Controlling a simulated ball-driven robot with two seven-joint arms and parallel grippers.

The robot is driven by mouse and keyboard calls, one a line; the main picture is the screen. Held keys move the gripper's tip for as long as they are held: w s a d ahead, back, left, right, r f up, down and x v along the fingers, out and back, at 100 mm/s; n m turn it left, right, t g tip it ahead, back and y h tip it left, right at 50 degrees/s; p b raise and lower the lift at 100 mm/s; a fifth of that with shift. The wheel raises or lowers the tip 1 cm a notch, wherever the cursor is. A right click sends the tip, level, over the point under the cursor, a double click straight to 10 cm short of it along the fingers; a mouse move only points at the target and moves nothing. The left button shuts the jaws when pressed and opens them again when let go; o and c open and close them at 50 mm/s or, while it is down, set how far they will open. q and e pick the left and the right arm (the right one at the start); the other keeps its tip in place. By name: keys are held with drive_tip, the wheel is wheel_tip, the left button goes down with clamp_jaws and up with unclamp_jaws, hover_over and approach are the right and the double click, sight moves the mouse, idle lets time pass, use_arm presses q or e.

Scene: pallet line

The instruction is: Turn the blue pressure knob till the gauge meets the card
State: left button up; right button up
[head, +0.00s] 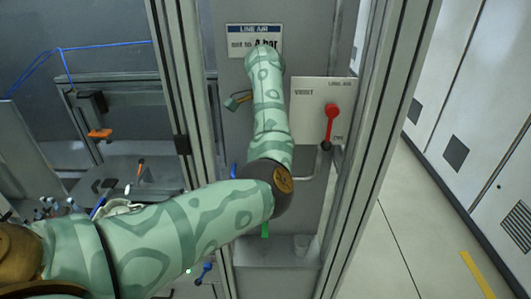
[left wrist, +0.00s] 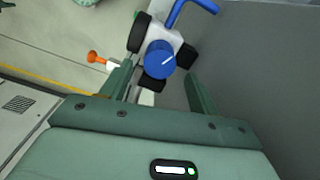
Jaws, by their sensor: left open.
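The card (head: 254,40) reads "LINE AIR set to 4 bar" and hangs high on the grey panel, its lower edge partly covered by my left arm. In the left wrist view, the blue knob (left wrist: 160,61) with a white mark sits on a white body with black round parts. A blue hose rises from it. My left gripper (left wrist: 160,78) is open, its fingers on either side of the knob's picture position; I cannot tell whether they touch it. In the head view my arm hides the knob and gripper. No gauge face is readable. My right gripper is not in view.
A red lever (head: 331,115) on a white plate (head: 308,92) stands right of my arm. Grey frame posts (head: 368,150) flank the panel. An orange knob (left wrist: 95,57) shows in the left wrist view. Open floor (head: 410,235) lies at the right.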

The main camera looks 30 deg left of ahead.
use_arm(q)
drive_tip(key=shift+f, duration=1.75)
drive_tip(key=c, duration=1)
